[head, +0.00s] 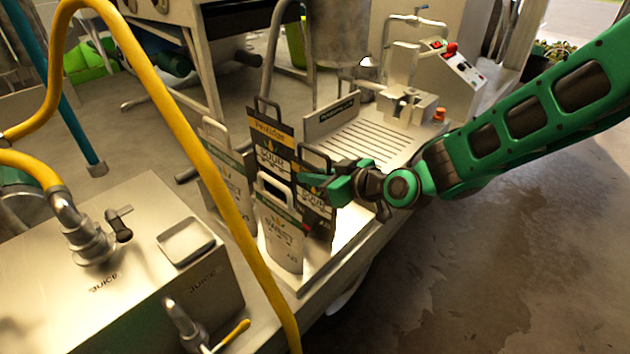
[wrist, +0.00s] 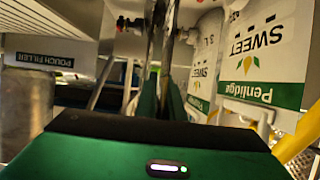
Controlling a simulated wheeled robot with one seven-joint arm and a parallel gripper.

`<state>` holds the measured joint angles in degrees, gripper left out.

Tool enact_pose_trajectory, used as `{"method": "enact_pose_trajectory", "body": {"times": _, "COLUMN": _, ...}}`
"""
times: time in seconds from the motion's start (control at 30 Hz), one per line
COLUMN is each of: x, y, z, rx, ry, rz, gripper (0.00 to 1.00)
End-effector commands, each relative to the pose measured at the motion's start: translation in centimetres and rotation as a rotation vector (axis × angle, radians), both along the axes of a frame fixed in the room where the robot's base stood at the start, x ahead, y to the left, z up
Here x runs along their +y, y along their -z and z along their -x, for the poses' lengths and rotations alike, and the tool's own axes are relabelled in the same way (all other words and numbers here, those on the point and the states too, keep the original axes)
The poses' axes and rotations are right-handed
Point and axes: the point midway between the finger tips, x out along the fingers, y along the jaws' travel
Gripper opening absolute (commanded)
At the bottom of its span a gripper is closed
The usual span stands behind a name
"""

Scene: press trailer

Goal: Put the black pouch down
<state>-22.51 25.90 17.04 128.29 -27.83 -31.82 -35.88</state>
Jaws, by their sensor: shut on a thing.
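My gripper (head: 318,181) is shut on a black pouch (head: 318,222) marked SOUR, at the right end of the group of pouches. In the wrist view my gripper (wrist: 161,100) points away from the camera, with the dark pouch edge-on between its fingers (wrist: 171,45). Another black pouch (head: 268,130) with an orange band stands just behind and to the left. I cannot tell whether the held pouch touches the surface below it.
White pouches stand close by, one in front (head: 280,240) and one at left (head: 222,165). A pouch filler (head: 345,130) with a slotted tray stands behind. A yellow hose (head: 215,190) crosses at left, over the steel juice box (head: 150,250). Bare floor lies at right.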

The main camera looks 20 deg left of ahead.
Motion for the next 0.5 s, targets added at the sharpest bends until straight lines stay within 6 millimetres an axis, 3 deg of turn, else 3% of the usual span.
{"method": "enact_pose_trajectory", "body": {"times": 0.1, "x": -0.02, "y": 1.22, "z": 0.04, "rx": 0.001, "ry": 0.0, "rz": 0.001, "gripper": 0.0}}
{"method": "enact_pose_trajectory", "body": {"times": 0.4, "x": -0.02, "y": 1.32, "z": 0.03, "rx": 0.0, "ry": 0.0, "rz": 0.0, "gripper": 0.0}}
{"method": "enact_pose_trajectory", "body": {"times": 0.43, "x": -0.02, "y": 1.3, "z": 0.03, "rx": 0.0, "ry": 0.0, "rz": 0.0, "gripper": 0.15}}
{"method": "enact_pose_trajectory", "body": {"times": 0.5, "x": -0.01, "y": 1.28, "z": 0.03, "rx": 0.0, "ry": 0.0, "rz": -0.001, "gripper": 0.27}}
